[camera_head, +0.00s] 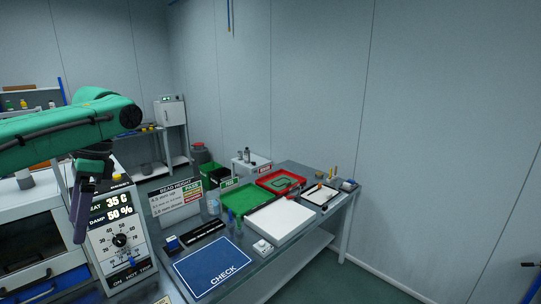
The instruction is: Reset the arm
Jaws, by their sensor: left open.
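My green left arm comes in from the left, high in the head view. My left gripper (80,222) hangs from it with its dark fingers pointing down, and it is open with nothing seen in it. It shows in front of the left part of the panel fixture (120,242), which has a dial and displays reading 35 C and 50 %. The fingers hide part of the panel's left edge, and I cannot tell whether they touch it. My right gripper is not in view.
Right of the panel, a table (341,215) holds a blue CHECK mat (212,268), a green tray (245,212), a red tray (281,172), a white board (281,222) and a sign (175,203). Blue drawers (50,285) stand lower left.

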